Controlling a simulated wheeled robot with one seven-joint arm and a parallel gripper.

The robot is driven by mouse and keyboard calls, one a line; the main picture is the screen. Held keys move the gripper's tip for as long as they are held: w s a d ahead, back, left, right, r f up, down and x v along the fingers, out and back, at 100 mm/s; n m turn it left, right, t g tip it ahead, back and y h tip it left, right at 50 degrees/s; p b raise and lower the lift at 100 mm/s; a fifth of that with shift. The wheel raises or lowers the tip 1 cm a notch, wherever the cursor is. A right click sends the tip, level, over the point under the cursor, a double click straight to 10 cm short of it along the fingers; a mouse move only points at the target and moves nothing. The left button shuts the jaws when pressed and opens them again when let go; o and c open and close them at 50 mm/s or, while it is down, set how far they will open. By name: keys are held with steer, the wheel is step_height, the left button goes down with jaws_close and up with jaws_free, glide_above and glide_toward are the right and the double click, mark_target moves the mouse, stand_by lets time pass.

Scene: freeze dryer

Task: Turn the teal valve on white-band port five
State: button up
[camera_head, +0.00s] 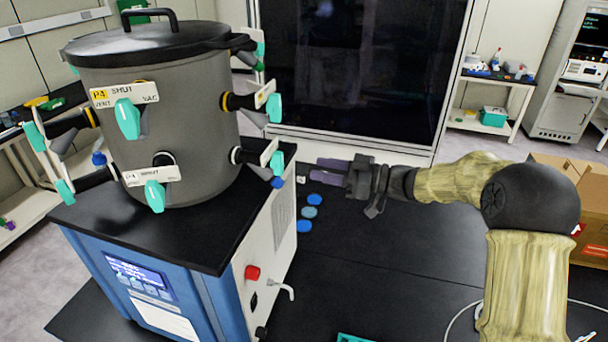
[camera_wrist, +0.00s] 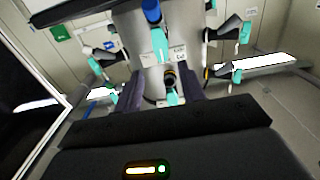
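A grey drum (camera_head: 165,135) carries several ports with teal valve handles. On its right side, the lower port (camera_head: 236,155) has a pale band; its teal valve (camera_head: 268,151) has a blue tip below. The upper right port (camera_head: 232,101) has a yellow band and its own teal valve (camera_head: 273,107). I cannot read the labels on these two. My gripper (camera_head: 322,169) is open and empty, right of the lower port and apart from it, fingers pointing at the drum. In the wrist view, a blue-tipped teal valve (camera_wrist: 159,45) shows beyond the gap between my fingers (camera_wrist: 160,92).
Front ports carry P4 labels, the upper one (camera_head: 125,95) yellow-marked. The drum stands on a blue-and-white dryer base (camera_head: 190,290) with a black top. Blue discs (camera_head: 310,212) lie on the dark bench below my gripper. A cardboard box (camera_head: 592,190) stands at the right.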

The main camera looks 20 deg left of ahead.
steer(key=d+b, duration=0.2)
steer(key=d, duration=0.6)
steer(key=shift+w+b, duration=0.35)
steer(key=shift+w, duration=0.1)
